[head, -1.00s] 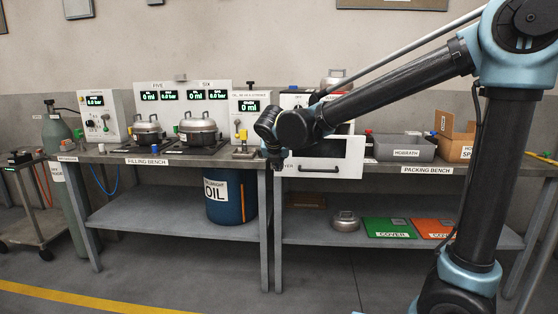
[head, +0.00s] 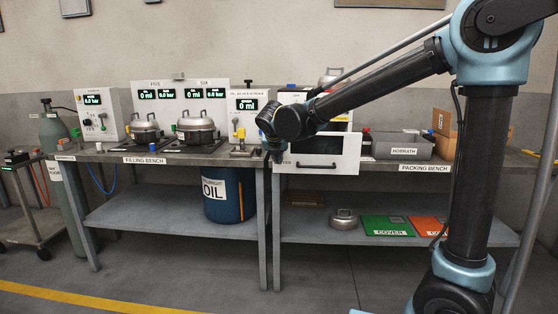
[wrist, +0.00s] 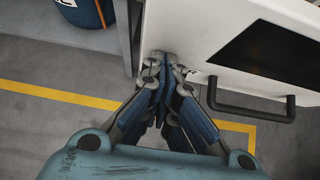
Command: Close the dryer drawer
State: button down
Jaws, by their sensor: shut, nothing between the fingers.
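The dryer drawer has a white front (head: 345,152) with a dark handle (head: 317,165), and it stands out from the packing bench's front edge. My gripper (head: 275,158) is at the left end of the drawer front.
The filling bench (head: 110,158) with two pots stands left. A blue oil drum (head: 228,210) is on its lower shelf. A grey box (head: 400,146) and a cardboard box (head: 443,122) stand right of the drawer. The floor in front is clear.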

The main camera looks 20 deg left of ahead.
jog(key=w+a, duration=0.1)
jog(key=w, duration=0.5)
jog(key=w+a, duration=0.2)
jog(key=w, duration=0.4)
jog(key=w+a, duration=0.1)
jog(key=w, duration=0.5)
jog(key=shift+w+a, duration=0.1)
jog(key=shift+a, duration=0.05)
jog(key=shift+w+a+r, duration=0.1)
jog(key=shift+w+a, duration=0.1)
jog(key=shift+w, duration=0.45)
